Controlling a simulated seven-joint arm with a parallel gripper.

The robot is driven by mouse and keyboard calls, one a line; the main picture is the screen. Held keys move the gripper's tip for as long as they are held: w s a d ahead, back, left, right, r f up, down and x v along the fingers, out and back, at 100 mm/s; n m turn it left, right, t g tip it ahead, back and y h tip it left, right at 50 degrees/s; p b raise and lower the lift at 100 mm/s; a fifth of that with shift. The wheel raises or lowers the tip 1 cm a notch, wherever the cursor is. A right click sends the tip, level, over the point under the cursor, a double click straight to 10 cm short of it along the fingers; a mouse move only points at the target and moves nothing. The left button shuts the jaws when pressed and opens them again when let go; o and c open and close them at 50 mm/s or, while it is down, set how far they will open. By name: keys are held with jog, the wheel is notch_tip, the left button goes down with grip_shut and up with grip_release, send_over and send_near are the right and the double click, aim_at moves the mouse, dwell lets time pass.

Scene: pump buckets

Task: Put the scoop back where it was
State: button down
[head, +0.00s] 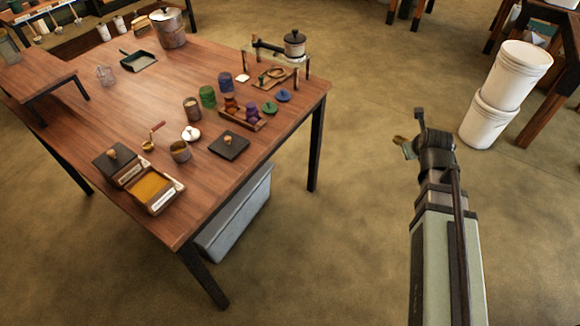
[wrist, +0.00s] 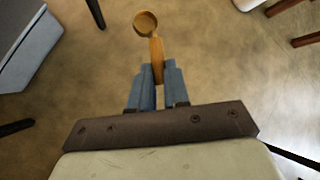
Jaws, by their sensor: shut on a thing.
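My gripper (head: 412,150) is out over the open floor, to the right of the wooden table. In the wrist view my gripper (wrist: 157,72) has its blue-grey fingers closed on the handle of a scoop (wrist: 146,22). The scoop has a round tan bowl and a short wooden handle, and its bowl points away from my fingers. In the head view the scoop (head: 400,140) shows only as a small brass-coloured bit by the fingertips. I cannot tell from these frames where the scoop stood before.
A grey bin (head: 235,215) stands underneath. White buckets (head: 485,122) are stacked right.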

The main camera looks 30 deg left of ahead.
jog(key=s+a+r+n+g+y, duration=0.15)
jog(key=s+a, duration=0.35)
jog(key=a, duration=0.5)
jog(key=s+a+r+n+y, duration=0.15)
jog(key=s+a, duration=0.35)
jog(key=a, duration=0.5)
jog(key=s+a+r+n+g, duration=0.15)
jog(key=s+a, duration=0.25)
jog(key=a, duration=0.6)
jog(key=s+a+r+n+g+y, duration=0.25)
jog(key=s+a+n, duration=0.25)
jog(key=s+a, duration=0.85)
jog(key=s+n+g, duration=0.6)
jog(key=s+n, duration=0.1)
jog(key=n, duration=0.2)
jog(key=shift+t, duration=0.25)
jog(key=shift+w+f, duration=0.15)
jog(key=shift+f, duration=4.4)
jog(key=shift+h, duration=0.25)
jog(key=c, duration=1.1)
grip_release()
jog(key=shift+f, duration=0.1)
